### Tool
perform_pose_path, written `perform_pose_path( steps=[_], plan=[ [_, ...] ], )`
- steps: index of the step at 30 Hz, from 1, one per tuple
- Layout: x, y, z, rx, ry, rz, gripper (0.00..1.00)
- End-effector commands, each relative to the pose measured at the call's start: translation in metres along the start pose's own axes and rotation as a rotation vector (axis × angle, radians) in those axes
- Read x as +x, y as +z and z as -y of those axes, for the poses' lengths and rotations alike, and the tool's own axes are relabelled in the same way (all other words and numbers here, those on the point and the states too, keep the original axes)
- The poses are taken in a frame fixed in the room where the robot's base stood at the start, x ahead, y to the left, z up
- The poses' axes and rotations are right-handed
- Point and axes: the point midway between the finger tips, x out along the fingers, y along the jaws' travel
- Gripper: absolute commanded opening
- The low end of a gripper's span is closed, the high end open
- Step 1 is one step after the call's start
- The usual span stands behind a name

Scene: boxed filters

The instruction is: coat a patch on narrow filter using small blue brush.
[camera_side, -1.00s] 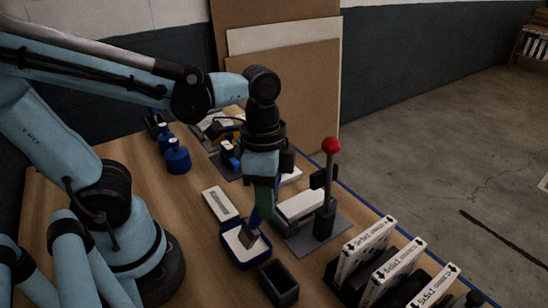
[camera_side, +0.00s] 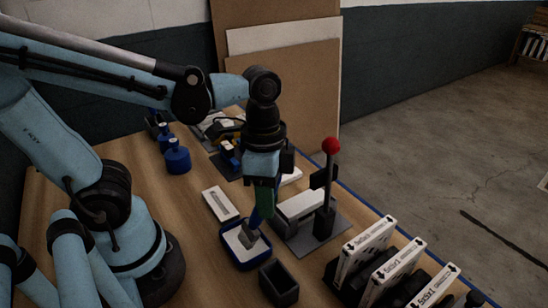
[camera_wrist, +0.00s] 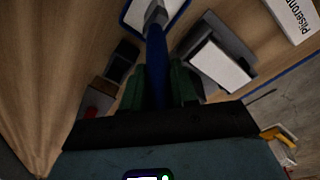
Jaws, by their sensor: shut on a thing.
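My gripper (camera_side: 263,198) points down over the table, shut on the small blue brush. The blue brush handle (camera_wrist: 156,58) runs out between the green fingers (camera_wrist: 157,88) in the wrist view. The brush's grey head (camera_side: 248,239) is over the blue tray (camera_side: 240,267), whose inside is white; I cannot tell whether the bristles touch it. A flat white box (camera_side: 220,204) lies left of the tray. Another white box (camera_side: 300,205) sits on the grey plate of a red-knobbed fixture. I cannot tell which of these is the narrow filter.
The lever with the red knob (camera_side: 331,146) stands upright just right of my gripper. A dark open bin (camera_side: 279,283) is in front of the tray. Printed white boxes (camera_side: 365,249) stand in a black rack at right. Blue bottles (camera_side: 177,157) stand behind. Bare table lies left.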

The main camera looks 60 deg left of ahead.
Motion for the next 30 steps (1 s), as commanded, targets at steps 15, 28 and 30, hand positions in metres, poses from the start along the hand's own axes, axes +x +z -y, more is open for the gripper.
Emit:
perform_pose_path(
  steps=[15, 28, 30],
  plan=[
    [-0.029, -0.001, -0.003, 0.000, 0.000, 0.001, 0.00],
    [-0.060, -0.003, -0.005, 0.000, 0.000, 0.001, 0.00],
    [-0.064, -0.003, -0.006, 0.000, 0.000, 0.001, 0.00]
  ],
)
